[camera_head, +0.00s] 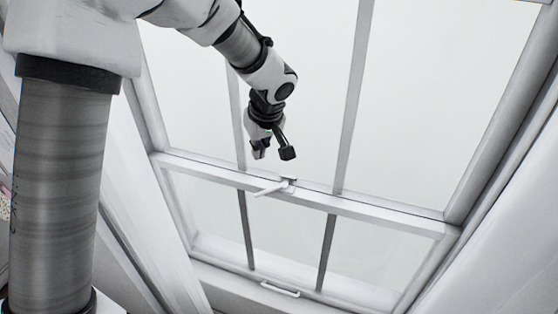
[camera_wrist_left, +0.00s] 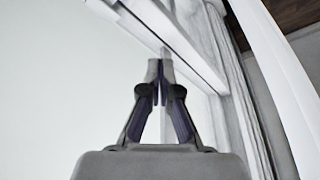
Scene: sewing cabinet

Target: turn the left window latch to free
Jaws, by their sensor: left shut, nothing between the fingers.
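A window latch (camera_head: 271,188) with a light lever sits on the middle rail (camera_head: 390,214) of the sash window in the head view. Its lever points left along the rail from a small mount. My left gripper (camera_head: 258,152) is above the latch in the picture, apart from it, in front of the upper glass. In the left wrist view its two fingers (camera_wrist_left: 160,68) are together with nothing between them. I cannot make out the latch in the left wrist view; the fingers may hide it. My right gripper is not in view.
A white pull handle (camera_head: 280,289) is on the bottom rail of the lower sash. Thin vertical bars (camera_head: 352,95) divide the panes. The right window frame (camera_head: 505,115) slopes down the right side.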

